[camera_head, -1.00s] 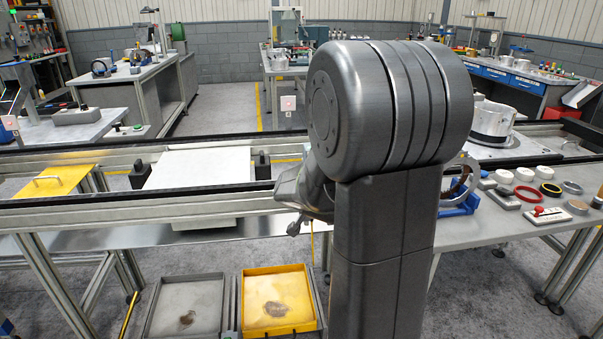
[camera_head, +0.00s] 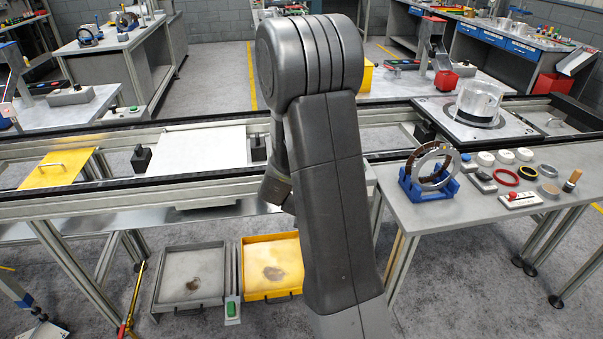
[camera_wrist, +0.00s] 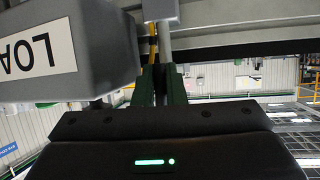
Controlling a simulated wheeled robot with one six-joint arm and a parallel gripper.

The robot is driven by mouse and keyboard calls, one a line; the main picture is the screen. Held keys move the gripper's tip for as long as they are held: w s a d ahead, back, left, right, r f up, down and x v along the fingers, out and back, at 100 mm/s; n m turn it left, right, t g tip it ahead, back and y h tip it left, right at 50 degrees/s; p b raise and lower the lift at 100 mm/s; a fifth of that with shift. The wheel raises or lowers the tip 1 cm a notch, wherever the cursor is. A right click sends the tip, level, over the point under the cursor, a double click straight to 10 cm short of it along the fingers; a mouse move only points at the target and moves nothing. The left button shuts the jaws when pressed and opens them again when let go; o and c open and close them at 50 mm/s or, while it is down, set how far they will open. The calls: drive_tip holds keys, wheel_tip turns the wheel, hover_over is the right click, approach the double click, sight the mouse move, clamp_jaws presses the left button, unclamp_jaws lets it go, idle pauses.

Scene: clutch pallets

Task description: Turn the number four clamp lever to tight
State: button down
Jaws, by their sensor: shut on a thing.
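In the wrist view, my gripper (camera_wrist: 160,82) has two dark green fingers shut around the end of a slim grey rod (camera_wrist: 164,42). The rod runs up from between the fingers to a grey block (camera_wrist: 160,9) at the top edge. It looks like a clamp lever, but no number shows on it. A thin yellow strip shows beside the rod. In the head view my own arm hides the fingers and whatever they hold, beside the conveyor frame.
A grey box with the inverted letters "LOA" (camera_wrist: 35,55) stands close to the left of my fingers. The head view shows a conveyor with a white plate (camera_head: 205,145), a yellow handled plate (camera_head: 55,170), a bench at right (camera_head: 440,215) and a yellow tray (camera_head: 272,242) below.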

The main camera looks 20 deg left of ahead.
drive_tip(key=shift+w, duration=0.1)
idle(0.3)
drive_tip(key=c, duration=1.5)
unclamp_jaws()
drive_tip(key=shift+d+r, duration=0.1)
drive_tip(key=v, duration=1.3)
drive_tip(key=shift+s+p, duration=0.45)
drive_tip(key=x, duration=1.4)
drive_tip(key=shift+d+r+b, duration=0.1)
drive_tip(key=shift+b, duration=0.25)
drive_tip(key=shift+s, duration=0.1)
